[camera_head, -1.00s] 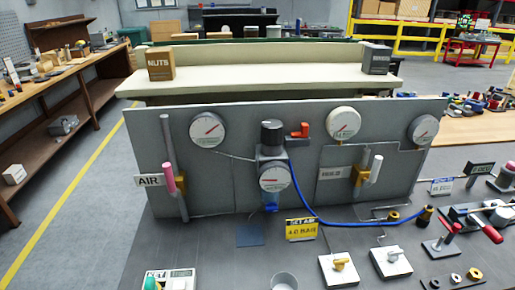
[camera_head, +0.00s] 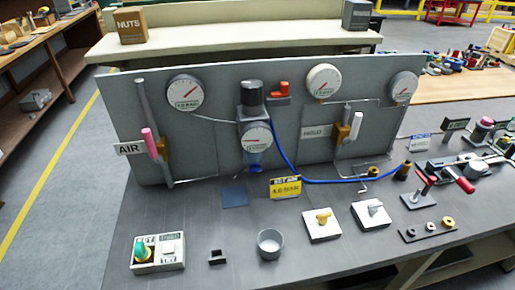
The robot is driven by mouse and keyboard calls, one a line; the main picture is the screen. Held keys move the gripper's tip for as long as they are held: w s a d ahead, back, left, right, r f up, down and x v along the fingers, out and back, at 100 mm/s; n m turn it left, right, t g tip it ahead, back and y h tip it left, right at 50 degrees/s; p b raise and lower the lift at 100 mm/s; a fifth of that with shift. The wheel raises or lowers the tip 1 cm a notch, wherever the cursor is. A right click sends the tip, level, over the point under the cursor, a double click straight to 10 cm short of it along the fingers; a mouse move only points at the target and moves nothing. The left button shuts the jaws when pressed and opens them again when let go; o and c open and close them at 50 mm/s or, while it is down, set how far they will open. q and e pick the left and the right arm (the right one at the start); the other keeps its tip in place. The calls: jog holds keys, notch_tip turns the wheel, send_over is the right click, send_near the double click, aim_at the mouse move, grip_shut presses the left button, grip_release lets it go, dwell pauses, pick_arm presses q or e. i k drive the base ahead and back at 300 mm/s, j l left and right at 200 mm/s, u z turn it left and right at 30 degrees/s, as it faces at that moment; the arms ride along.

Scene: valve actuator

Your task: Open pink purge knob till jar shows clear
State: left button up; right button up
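A pink handle (camera_head: 151,144) stands tilted on the brass valve beside the AIR label, at the left of the grey panel. A small pinkish-topped round part (camera_head: 486,122) is at the far right of the bench. I cannot tell which is the purge knob. A blue bowl (camera_head: 254,168) hangs under the central regulator; whether its contents are clear is too small to tell. An open grey cup (camera_head: 270,243) stands on the bench in front; I cannot tell whether it or the bowl is the jar. Neither gripper is in view.
The upright panel (camera_head: 215,147) carries several white gauges and a white-handled valve (camera_head: 357,126) at right. A blue hose (camera_head: 320,181) crosses the bench. Two white blocks with knobs, a switch box (camera_head: 157,253) and red-handled clamps (camera_head: 463,184) stand in front and right.

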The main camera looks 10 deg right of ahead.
aim_at(485, 121)
jog(key=z, duration=1.9)
jog(key=i+l, duration=0.1)
